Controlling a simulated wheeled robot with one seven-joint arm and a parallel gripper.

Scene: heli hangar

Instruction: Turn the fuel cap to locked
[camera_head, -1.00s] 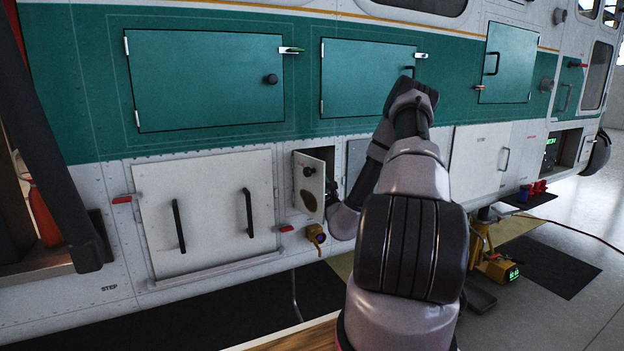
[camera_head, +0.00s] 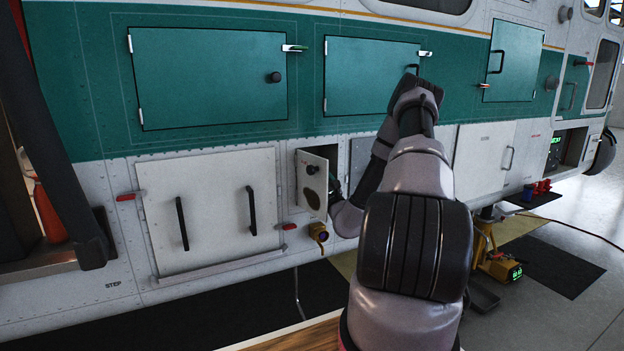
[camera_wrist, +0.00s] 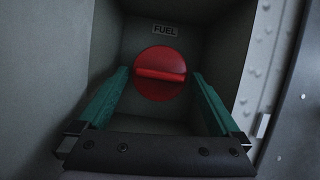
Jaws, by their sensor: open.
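The fuel cap (camera_wrist: 160,88) is a round red disc with a raised bar across it, on the back wall of a grey recess. The bar lies nearly level, its right end slightly lower. A "FUEL" label (camera_wrist: 165,30) sits above it. My gripper (camera_wrist: 161,72) is open and empty, its green fingers reaching into the recess, one to each side of the cap in the wrist view. I cannot tell how far the fingertips are from the cap. In the head view the cap and fingers are hidden; the small access door (camera_head: 313,183) stands open beside my arm.
The recess walls (camera_wrist: 222,50) stand close around my fingers. A riveted metal edge (camera_wrist: 258,75) runs along the right. In the head view, a white panel with two black handles (camera_head: 212,210) is left of the door, and a yellow-brown fitting (camera_head: 319,235) hangs below it.

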